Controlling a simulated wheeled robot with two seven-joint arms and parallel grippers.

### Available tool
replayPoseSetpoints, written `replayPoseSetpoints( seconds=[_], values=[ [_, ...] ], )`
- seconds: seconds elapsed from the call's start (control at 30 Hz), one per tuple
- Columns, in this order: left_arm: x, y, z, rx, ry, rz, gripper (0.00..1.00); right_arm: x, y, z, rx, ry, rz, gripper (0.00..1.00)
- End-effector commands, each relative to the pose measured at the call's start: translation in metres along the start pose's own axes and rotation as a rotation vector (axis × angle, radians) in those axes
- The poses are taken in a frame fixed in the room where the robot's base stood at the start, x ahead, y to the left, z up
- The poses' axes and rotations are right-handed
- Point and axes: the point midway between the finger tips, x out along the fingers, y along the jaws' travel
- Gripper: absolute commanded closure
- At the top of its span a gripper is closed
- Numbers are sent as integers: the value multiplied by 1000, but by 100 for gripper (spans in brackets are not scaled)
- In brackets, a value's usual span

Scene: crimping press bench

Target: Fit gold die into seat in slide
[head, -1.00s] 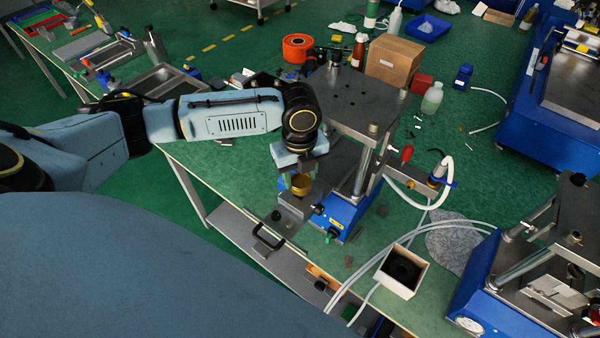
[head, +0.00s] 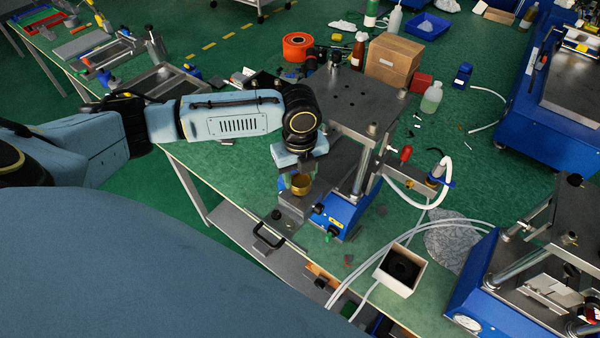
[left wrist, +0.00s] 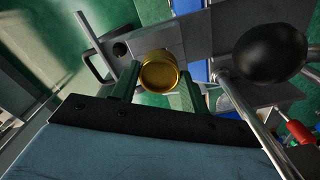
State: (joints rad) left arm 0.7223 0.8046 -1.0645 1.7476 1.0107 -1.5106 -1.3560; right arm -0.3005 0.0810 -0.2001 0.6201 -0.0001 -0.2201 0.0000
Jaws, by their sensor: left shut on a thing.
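The gold die (head: 301,185) is a short round cup-like ring. My left gripper (head: 300,180) is shut on it and holds it upright at the slide (head: 296,207) of the blue-based press. In the left wrist view the die (left wrist: 159,73) sits between the two green fingers (left wrist: 158,90), with the grey slide (left wrist: 158,40) beyond it. The seat in the slide is hidden, and I cannot tell whether the die touches the slide. My right gripper is not in view.
The press's top plate (head: 358,97) and post (head: 363,165) stand just behind and right of my gripper. A black handle (head: 268,237) sticks out at the front. An open white box (head: 401,270) and white hoses lie to the right.

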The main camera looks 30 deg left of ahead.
Motion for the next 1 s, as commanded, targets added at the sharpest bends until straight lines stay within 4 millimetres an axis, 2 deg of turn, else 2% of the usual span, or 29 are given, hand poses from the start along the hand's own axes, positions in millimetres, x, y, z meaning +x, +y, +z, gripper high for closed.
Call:
replayPoseSetpoints(
  seconds=[0.43, 1.0],
  values=[
    [-2, -1, 0, -1, 0, -2, 77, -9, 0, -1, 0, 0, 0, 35],
    [-1, -1, 0, 0, 0, -2, 77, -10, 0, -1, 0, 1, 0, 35]
  ],
)
